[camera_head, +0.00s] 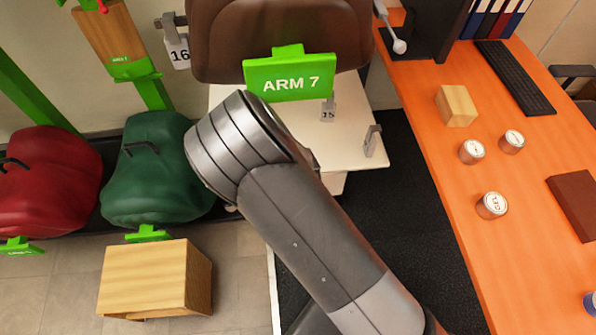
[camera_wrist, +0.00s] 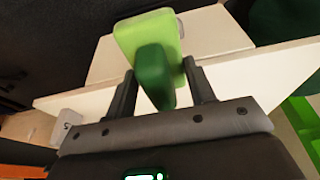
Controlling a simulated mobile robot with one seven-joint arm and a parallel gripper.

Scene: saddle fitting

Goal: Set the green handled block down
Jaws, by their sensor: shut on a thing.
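My gripper (camera_wrist: 159,72) shows in the wrist view, its two fingers on either side of the dark green handle of the green handled block (camera_wrist: 140,36). It is shut on that handle. The block's lighter green body lies beyond the fingertips, over or against a pale white surface (camera_wrist: 218,32); I cannot tell whether they touch. In the head view my own arm hides the gripper and the block. A white table (camera_head: 352,150) shows just beyond the arm there, with a tag marked 15 (camera_head: 328,114) on it.
A green ARM 7 sign (camera_head: 290,78) stands in front of a brown padded form (camera_head: 225,40). A green saddle-like form (camera_head: 150,185) and a red one (camera_head: 45,190) are at left, above a wooden box (camera_head: 150,275). An orange desk (camera_head: 425,130) with tins is at right.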

